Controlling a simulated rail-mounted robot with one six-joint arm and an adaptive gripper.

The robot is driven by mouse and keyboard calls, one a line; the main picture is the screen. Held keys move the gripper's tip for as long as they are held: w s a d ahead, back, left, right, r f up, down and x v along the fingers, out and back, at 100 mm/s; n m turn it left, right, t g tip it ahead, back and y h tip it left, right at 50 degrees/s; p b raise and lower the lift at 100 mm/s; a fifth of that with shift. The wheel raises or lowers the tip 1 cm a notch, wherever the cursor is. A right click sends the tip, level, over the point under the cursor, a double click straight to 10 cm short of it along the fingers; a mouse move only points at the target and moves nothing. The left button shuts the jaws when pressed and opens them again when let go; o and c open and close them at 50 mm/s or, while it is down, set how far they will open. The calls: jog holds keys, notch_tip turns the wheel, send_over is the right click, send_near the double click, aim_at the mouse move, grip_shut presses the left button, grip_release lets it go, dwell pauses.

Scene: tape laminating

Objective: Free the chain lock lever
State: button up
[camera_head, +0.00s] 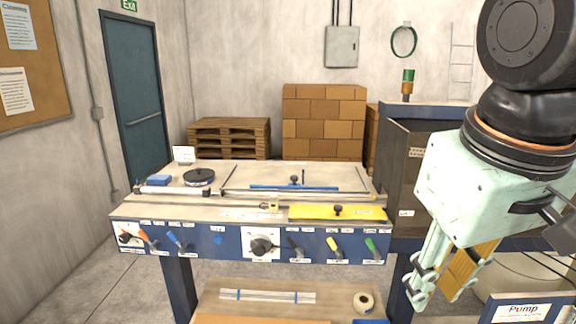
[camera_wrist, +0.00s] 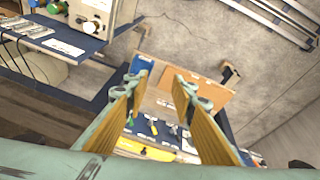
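The workbench's blue front panel (camera_head: 220,241) carries several levers and knobs. From left to right they include an orange lever (camera_head: 147,237), a blue lever (camera_head: 178,240), a black lever (camera_head: 294,246), a yellow lever (camera_head: 333,245) and a green lever (camera_head: 371,246). The labels are too small to read, so I cannot tell which is the chain lock lever. My gripper (camera_head: 442,291) hangs right of the bench, apart from the panel, pointing down. In the wrist view my gripper (camera_wrist: 163,80) is open and empty, with some levers showing beyond its fingers.
A yellow plate (camera_head: 325,212) and a black disc (camera_head: 199,176) lie on the benchtop. A tape roll (camera_head: 363,303) sits on the lower shelf. A dark cabinet (camera_head: 403,160) and a "Pump" sign (camera_head: 523,311) stand at the right, near my gripper. Space before the panel is clear.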

jog(key=s+f+m, duration=0.2)
jog(key=s, duration=0.6)
jog(key=shift+t+y, duration=0.3)
jog(key=shift+d+f, duration=0.1)
jog(key=shift+c, duration=0.2)
